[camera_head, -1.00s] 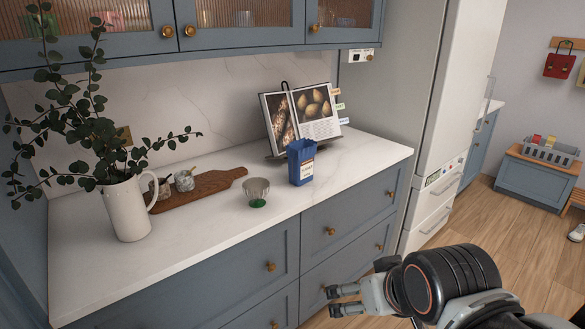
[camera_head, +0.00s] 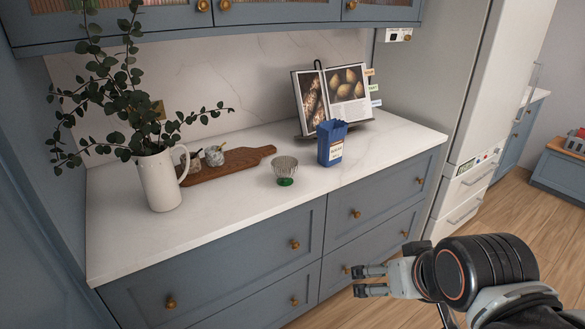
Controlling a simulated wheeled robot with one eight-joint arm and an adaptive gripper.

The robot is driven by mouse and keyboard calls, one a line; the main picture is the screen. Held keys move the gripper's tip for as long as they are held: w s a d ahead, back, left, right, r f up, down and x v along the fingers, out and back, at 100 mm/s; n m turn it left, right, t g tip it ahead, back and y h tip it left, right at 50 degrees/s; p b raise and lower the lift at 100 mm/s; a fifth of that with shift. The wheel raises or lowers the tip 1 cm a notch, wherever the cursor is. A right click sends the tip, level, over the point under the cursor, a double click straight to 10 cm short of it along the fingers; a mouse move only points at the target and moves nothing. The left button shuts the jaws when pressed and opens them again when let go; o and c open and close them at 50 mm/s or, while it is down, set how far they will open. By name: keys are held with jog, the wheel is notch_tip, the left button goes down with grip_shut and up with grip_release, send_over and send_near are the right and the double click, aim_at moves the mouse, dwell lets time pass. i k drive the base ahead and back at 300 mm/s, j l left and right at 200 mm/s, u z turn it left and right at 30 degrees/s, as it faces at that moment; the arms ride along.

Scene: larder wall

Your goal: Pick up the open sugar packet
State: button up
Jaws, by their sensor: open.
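The open sugar packet (camera_head: 331,144) is a blue upright packet with a pale label and a jagged open top. It stands on the white countertop (camera_head: 235,206), in front of an open cookbook. My gripper (camera_head: 358,281) is at the lower right, in front of the drawers and below the counter top. Its two fingers point left and are apart, with nothing between them. It is well clear of the packet.
A wooden board (camera_head: 230,163) with small jars and a white jug (camera_head: 159,182) of leaves stand further left. Wall cabinets (camera_head: 270,15) hang above.

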aim_at(331, 134)
jog(key=i+j+z, duration=0.35)
jog(key=i, duration=0.15)
jog(key=i+j+z, duration=0.25)
jog(key=i+z, duration=0.15)
